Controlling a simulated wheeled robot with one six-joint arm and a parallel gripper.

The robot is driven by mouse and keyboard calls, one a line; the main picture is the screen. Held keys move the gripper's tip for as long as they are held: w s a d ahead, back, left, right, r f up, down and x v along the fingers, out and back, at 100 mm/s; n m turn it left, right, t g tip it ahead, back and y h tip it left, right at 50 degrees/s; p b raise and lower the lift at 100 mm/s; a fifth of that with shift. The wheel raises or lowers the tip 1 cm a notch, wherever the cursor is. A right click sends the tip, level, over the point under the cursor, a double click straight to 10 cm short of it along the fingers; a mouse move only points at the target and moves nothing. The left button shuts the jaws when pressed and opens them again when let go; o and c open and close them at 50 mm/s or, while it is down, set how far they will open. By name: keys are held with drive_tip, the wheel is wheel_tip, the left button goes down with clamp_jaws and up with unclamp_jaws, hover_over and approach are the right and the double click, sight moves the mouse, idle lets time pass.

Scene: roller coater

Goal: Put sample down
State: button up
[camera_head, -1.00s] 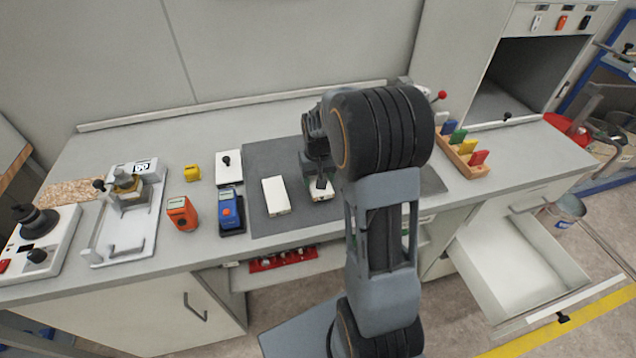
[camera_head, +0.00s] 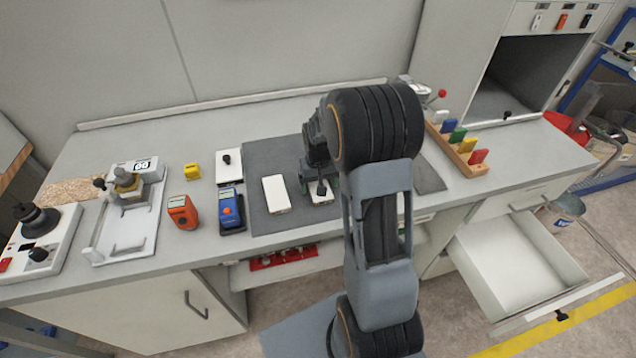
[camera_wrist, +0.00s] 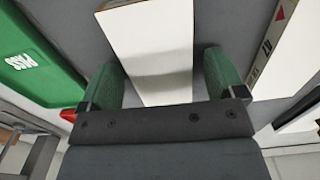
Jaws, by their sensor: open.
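The sample, a flat white panel (camera_wrist: 155,50), lies between the two green fingertips of my gripper (camera_wrist: 163,75) in the wrist view. My gripper is open, with a finger on each side of it and a small gap at the right. In the head view my gripper (camera_head: 320,186) is low over the dark grey mat (camera_head: 262,158), right of a white block (camera_head: 276,194). My arm hides part of the mat. A green piece marked PASS (camera_wrist: 35,55) is left of the fingers in the wrist view.
A blue device (camera_head: 230,210), an orange device (camera_head: 182,212) and a yellow block (camera_head: 192,172) stand left of the mat. A wooden rack (camera_head: 462,160) with coloured pieces stands at the right. A drawer (camera_head: 520,260) is open below the bench. A white item (camera_wrist: 285,50) is close right of my fingers.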

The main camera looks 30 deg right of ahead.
wheel_tip(320, 180, up, 12)
drive_tip(key=s+a+r+n+t, duration=0.1)
drive_tip(key=s+a, duration=0.3)
drive_tip(key=s, duration=0.4)
drive_tip(key=s+a+r+n+t, duration=0.1)
drive_tip(key=s+a+t, duration=0.2)
drive_tip(key=s+a, duration=0.2)
drive_tip(key=s, duration=0.3)
drive_tip(key=shift+a+r+b, duration=0.3)
drive_tip(key=shift+r+b, duration=0.05)
